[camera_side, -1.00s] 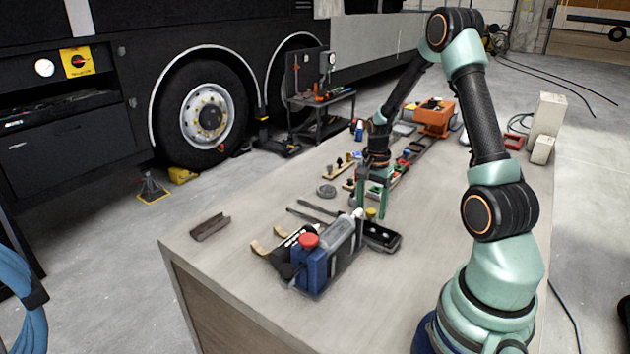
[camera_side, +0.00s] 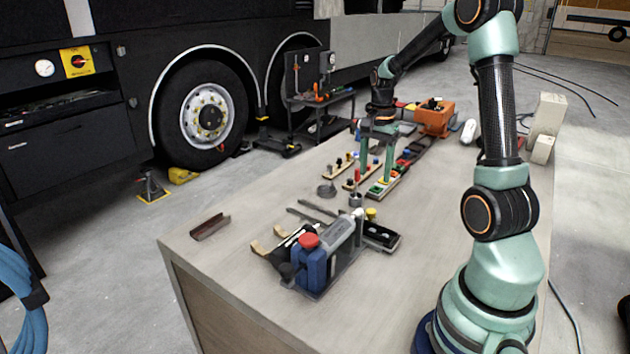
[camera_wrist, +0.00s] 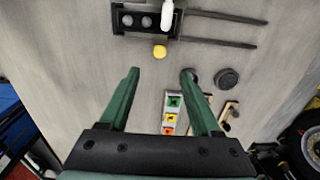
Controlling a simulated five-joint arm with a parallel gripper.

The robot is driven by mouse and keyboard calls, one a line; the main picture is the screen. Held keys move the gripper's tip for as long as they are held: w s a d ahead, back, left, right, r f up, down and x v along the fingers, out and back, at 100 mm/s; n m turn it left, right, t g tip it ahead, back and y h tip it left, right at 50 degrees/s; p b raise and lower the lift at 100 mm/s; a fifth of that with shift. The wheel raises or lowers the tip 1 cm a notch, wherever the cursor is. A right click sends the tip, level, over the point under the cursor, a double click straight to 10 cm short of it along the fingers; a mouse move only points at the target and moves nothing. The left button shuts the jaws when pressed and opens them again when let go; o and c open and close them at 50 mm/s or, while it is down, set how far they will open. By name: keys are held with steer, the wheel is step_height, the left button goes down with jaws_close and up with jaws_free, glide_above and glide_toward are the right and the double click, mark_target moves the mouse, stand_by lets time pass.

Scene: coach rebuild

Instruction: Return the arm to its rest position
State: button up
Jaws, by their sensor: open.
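My gripper (camera_side: 375,158) hangs over the middle of the workbench (camera_side: 230,255) with its green fingers apart and nothing between them. In the wrist view my gripper (camera_wrist: 160,78) is also open and empty, its fingers pointing toward a yellow knob (camera_wrist: 160,52). That yellow knob (camera_side: 371,213) stands beside a black tray (camera_side: 383,237). A small grey cylinder (camera_side: 356,199) stands just below the fingers in the side view. My arm is raised and bent at the elbow, reaching over the bench.
Strips with coloured parts (camera_side: 383,187) lie under and behind my gripper. A blue bottle with a red cap (camera_side: 310,262) stands at the front. An orange bin (camera_side: 435,118) and white blocks (camera_side: 546,120) stand farther back. The bench's left front is mostly clear apart from a brown channel piece (camera_side: 210,227).

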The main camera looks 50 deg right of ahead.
steer(key=shift+r, duration=0.6)
steer(key=s+a+r+n+t, duration=0.1)
steer(key=a+r+n, duration=0.3)
steer(key=a+n, duration=0.5)
steer(key=s+a+r+n+t, duration=0.2)
steer(key=a+r+n+t, duration=0.2)
steer(key=a+n, duration=0.5)
steer(key=a+r, duration=0.1)
steer(key=a, duration=0.6)
steer(key=shift+a+r+t, duration=0.25)
steer(key=shift+t, duration=0.05)
